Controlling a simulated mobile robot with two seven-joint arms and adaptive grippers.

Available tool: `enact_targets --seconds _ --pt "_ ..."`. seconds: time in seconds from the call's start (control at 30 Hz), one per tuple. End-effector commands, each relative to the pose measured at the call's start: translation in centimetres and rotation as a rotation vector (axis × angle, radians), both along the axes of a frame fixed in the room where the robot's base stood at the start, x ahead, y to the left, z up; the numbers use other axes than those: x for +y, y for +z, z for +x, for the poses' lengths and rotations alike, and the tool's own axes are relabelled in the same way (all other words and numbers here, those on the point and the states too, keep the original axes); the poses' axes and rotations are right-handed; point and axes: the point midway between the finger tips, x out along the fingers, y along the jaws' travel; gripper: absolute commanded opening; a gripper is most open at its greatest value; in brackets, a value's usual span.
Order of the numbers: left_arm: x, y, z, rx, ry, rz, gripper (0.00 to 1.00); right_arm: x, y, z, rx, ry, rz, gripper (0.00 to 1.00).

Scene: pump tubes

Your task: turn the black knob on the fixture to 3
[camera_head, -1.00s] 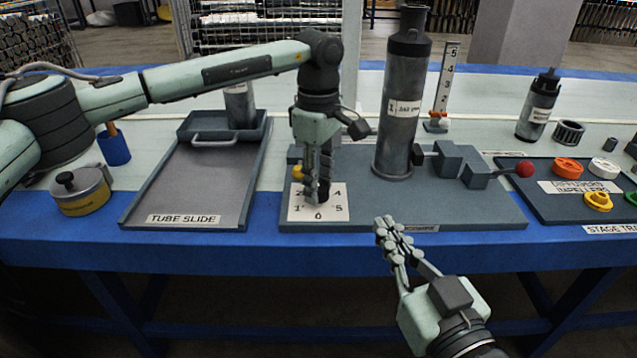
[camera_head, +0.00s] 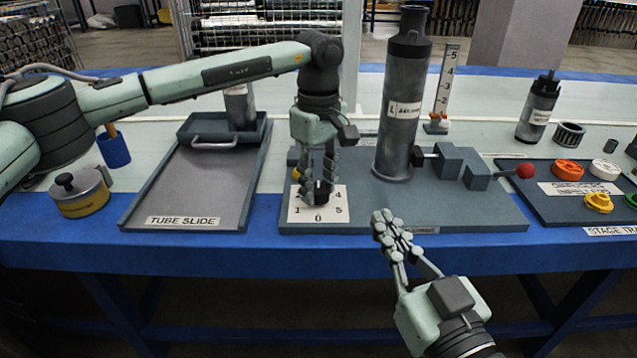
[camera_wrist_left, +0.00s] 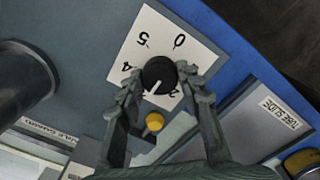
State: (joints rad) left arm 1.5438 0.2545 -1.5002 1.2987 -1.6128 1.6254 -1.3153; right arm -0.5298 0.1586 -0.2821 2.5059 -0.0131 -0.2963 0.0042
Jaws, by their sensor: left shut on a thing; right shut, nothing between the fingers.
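The black knob (camera_head: 322,195) sits on the white dial plate (camera_head: 302,216) at the left of the grey fixture base (camera_head: 450,217). My left gripper (camera_head: 318,191) points down from above and is shut on the knob. In the left wrist view the fingers (camera_wrist_left: 160,80) are on either side of the knob (camera_wrist_left: 157,70). Its white pointer line lies between the 4 and the 2; the 3 is not readable there. The 5 and 0 show clearly; the 1 is hidden. My right gripper (camera_head: 384,224) is shut and empty, in front of the fixture base.
A tall grey cylinder (camera_head: 402,130) stands on the fixture, with a red ball-ended lever (camera_head: 525,170) to its right. A yellow button (camera_wrist_left: 155,121) is close to the left fingers. The tube slide tray (camera_head: 195,185) lies left, the stage tray (camera_head: 540,200) right.

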Motion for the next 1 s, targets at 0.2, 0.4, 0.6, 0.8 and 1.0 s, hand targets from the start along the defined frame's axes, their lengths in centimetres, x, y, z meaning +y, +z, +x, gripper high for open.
enact_targets --seconds 0.2,0.4,0.6,0.8,1.0 --pt "0.0 0.0 0.0 -0.001 0.002 0.001 0.54 0.0 0.0 0.0 0.0 0.0 0.0 0.0" --pt "0.0 0.0 0.0 -0.001 0.002 0.001 0.56 0.0 0.0 0.0 0.0 0.0 0.0 0.0" --pt "0.0 0.7 0.1 -0.002 0.002 -0.001 0.56 0.0 -0.2 0.0 0.005 -0.002 0.003 0.0" --pt "0.0 4.1 0.1 -0.004 0.001 -0.001 0.56 0.0 -0.1 0.0 0.004 -0.001 0.001 0.0" --pt "0.0 8.4 0.1 -0.004 0.001 0.0 0.56 0.0 -0.1 0.0 0.002 -0.001 0.0 0.0"
